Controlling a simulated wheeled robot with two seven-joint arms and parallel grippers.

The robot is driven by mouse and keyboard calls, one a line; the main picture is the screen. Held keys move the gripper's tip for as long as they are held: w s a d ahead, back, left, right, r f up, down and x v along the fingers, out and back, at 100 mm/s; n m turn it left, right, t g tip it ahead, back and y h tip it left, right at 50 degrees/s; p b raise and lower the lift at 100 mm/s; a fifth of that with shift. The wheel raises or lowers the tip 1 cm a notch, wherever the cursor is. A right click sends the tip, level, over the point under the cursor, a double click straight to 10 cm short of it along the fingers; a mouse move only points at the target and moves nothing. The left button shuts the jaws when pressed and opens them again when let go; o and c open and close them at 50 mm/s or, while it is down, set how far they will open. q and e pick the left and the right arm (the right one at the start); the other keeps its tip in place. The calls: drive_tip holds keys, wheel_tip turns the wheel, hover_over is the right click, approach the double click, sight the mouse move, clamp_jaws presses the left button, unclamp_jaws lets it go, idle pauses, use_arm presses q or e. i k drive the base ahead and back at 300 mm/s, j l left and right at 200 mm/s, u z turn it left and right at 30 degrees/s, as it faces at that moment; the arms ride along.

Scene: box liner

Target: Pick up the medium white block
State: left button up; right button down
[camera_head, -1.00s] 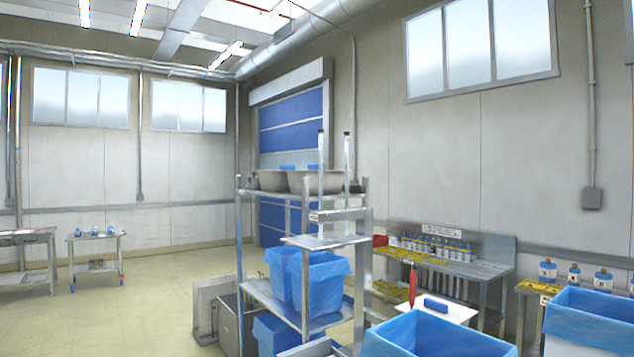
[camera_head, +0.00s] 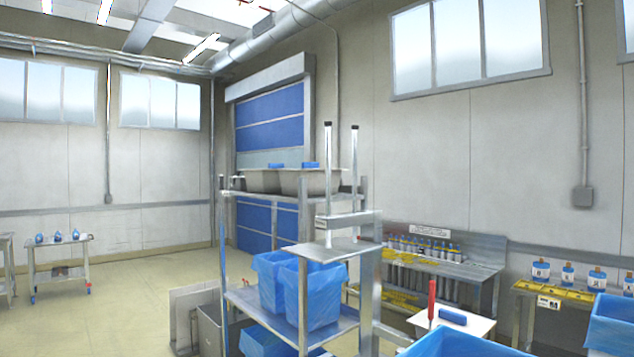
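I cannot make out a medium white block in the head view. A flat white top (camera_head: 478,326) at the lower middle right bears a blue block (camera_head: 453,316) and an upright red object (camera_head: 432,299). Neither of my grippers is in view.
A metal rack (camera_head: 341,247) with blue-lined bins (camera_head: 311,296) and grey tubs (camera_head: 262,181) stands in the middle. Blue-lined containers (camera_head: 462,345) fill the lower right edge. A bench with bottles (camera_head: 482,270) lines the right wall. Open floor (camera_head: 110,318) lies at left.

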sight(288, 178)
drive_tip(key=i+j+z, duration=0.1)
drive_tip(key=j, duration=0.25)
drive_tip(key=i+j+z, duration=0.1)
drive_tip(key=i+j, duration=0.4)
drive_tip(key=j, duration=0.2)
drive_tip(key=i+j+z, duration=0.15)
drive_tip(key=j, duration=0.2)
drive_tip(key=i+j+z, duration=0.1)
drive_tip(key=j, duration=0.3)
drive_tip(key=i+j+z, duration=0.1)
drive_tip(key=i+j, duration=0.2)
drive_tip(key=j, duration=0.1)
